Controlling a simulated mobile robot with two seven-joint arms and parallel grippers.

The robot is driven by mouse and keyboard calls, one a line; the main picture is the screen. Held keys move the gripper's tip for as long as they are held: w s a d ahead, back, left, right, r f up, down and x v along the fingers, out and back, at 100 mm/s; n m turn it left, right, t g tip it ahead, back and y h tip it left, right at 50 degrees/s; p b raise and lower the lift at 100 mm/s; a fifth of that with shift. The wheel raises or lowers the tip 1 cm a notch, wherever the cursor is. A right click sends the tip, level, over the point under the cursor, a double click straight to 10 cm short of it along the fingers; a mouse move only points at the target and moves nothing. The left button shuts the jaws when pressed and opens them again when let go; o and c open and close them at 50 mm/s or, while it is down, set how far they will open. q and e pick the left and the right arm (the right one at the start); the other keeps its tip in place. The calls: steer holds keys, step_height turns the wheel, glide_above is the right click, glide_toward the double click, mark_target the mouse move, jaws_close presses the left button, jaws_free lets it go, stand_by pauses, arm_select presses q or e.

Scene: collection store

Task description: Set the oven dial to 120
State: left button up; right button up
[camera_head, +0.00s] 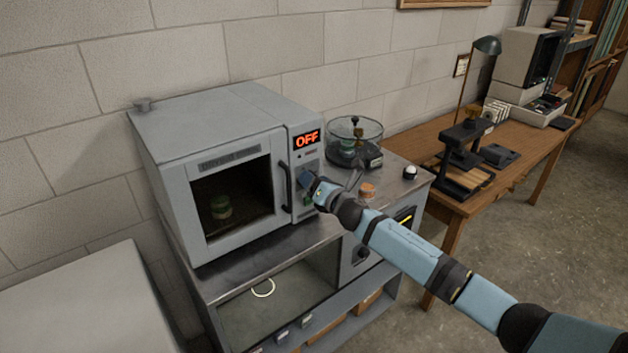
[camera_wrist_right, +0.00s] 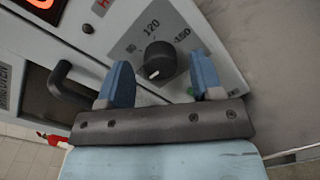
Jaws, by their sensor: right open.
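The grey oven (camera_head: 197,150) stands on a metal-topped bench with its door shut, and its red display (camera_head: 307,139) reads OFF. In the right wrist view, the round black dial (camera_wrist_right: 158,56) is on the oven's front panel. Printed marks, including 120 and 150, surround the dial. Its white pointer mark is at its lower left, away from the 120. My right gripper (camera_head: 311,187) is at the panel, right of the door handle. In the right wrist view, its blue fingers (camera_wrist_right: 163,80) are open, one on each side of the dial; contact cannot be told. The gripper hides the dial in the head view.
The black door handle (camera_head: 285,187) is close left of my right gripper and shows in the wrist view (camera_wrist_right: 68,82). A glass-sided round vessel (camera_head: 354,139) and an orange-topped jar (camera_head: 367,190) stand right of the oven. A green-and-tan object (camera_head: 221,207) sits inside the oven.

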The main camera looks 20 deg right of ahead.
steer(key=shift+w+a, duration=0.1)
steer(key=shift+w, duration=0.25)
steer(key=c, duration=0.9)
